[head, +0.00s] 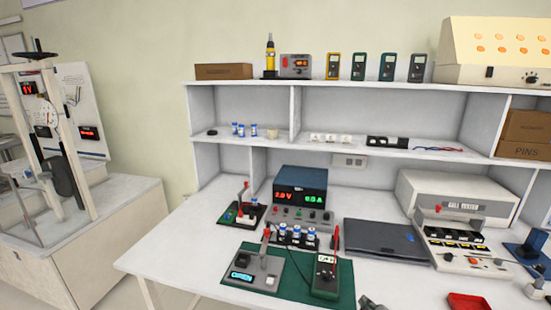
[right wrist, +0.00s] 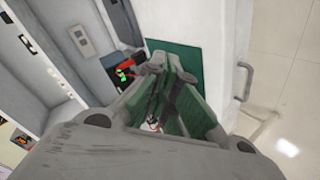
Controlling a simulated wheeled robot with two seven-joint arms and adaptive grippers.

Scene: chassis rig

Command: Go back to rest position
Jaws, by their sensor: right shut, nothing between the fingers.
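My right gripper (right wrist: 172,68) fills the middle of the right wrist view. Its two fingers meet at the tips with nothing visible held between them. A green mat (right wrist: 188,55) lies beyond the fingertips on the white bench. In the head view, a small grey piece (head: 370,303) at the bottom edge looks like the tip of my right gripper, in front of the bench and right of the meter. The rest of that arm is out of the frame. My left gripper is in neither view.
The white bench (head: 160,258) carries a green mat (head: 338,292) with a meter (head: 325,275) and a grey device (head: 253,270). Behind are a power supply (head: 300,198), a closed laptop (head: 385,238) and a cell tester (head: 455,205). A red tray (head: 468,302) sits at front right.

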